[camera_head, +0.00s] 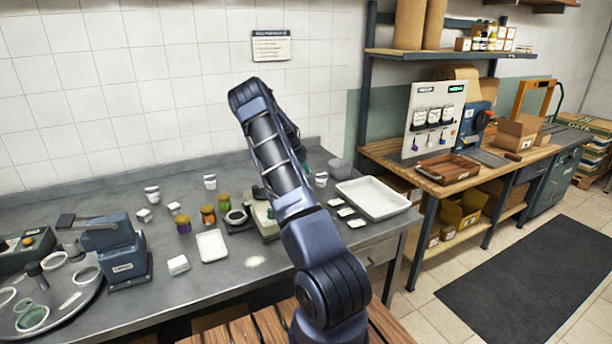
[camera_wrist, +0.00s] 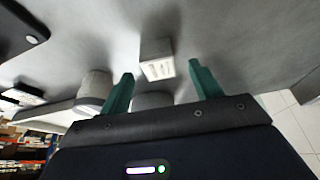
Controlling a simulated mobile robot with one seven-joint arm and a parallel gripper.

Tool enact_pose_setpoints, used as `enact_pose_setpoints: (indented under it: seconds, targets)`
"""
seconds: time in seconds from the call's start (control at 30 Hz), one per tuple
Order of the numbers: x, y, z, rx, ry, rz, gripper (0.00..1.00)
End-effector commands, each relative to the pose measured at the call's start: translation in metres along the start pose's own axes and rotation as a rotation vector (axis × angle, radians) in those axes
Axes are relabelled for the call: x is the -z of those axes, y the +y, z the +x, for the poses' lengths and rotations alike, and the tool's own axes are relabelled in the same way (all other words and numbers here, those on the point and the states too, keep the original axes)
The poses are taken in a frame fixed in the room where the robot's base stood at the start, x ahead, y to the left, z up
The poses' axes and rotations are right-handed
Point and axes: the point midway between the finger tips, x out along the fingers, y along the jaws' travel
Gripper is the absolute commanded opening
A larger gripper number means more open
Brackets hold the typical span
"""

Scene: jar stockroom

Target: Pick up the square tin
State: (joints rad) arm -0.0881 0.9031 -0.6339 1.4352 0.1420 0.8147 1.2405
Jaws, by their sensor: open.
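In the wrist view, a small pale box-shaped container (camera_wrist: 156,60), which looks like the square tin, stands on the grey worktop with a marked light face towards me. My gripper (camera_wrist: 161,71) has its two green fingers spread apart, with the container in the gap between their tips as seen from the wrist. Nothing is held. I cannot tell how far the tips are from it.
A grey cylinder (camera_wrist: 95,86) stands left of the fingers, and another rounded grey thing (camera_wrist: 153,101) shows between them, nearer the palm.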

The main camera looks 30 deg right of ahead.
Motion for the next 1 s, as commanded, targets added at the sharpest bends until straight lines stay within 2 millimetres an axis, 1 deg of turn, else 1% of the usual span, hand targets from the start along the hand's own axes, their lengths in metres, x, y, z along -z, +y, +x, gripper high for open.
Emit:
enact_pose_setpoints:
  seconds: [0.03,0.1,0.23,0.3,0.47,0.5,0.53,0.73,0.77,1.0]
  targets:
    - [0.001,0.001,0.008,-0.003,0.000,0.001,0.64]
    - [0.003,0.002,0.018,-0.003,0.000,0.000,0.64]
    - [0.003,0.001,0.033,-0.001,0.001,0.000,0.64]
    - [0.003,0.001,0.036,-0.001,0.001,0.000,0.64]
    - [0.002,0.001,0.036,0.000,0.001,0.000,0.64]
    - [0.002,0.001,0.036,0.000,0.001,0.000,0.62]
    - [0.002,0.001,0.036,0.000,0.001,-0.001,0.56]
    - [0.002,0.001,0.036,0.000,0.000,-0.001,0.17]
    - [0.002,0.001,0.036,0.000,0.000,-0.001,0.15]
    - [0.003,0.001,0.035,0.000,0.000,0.000,0.15]
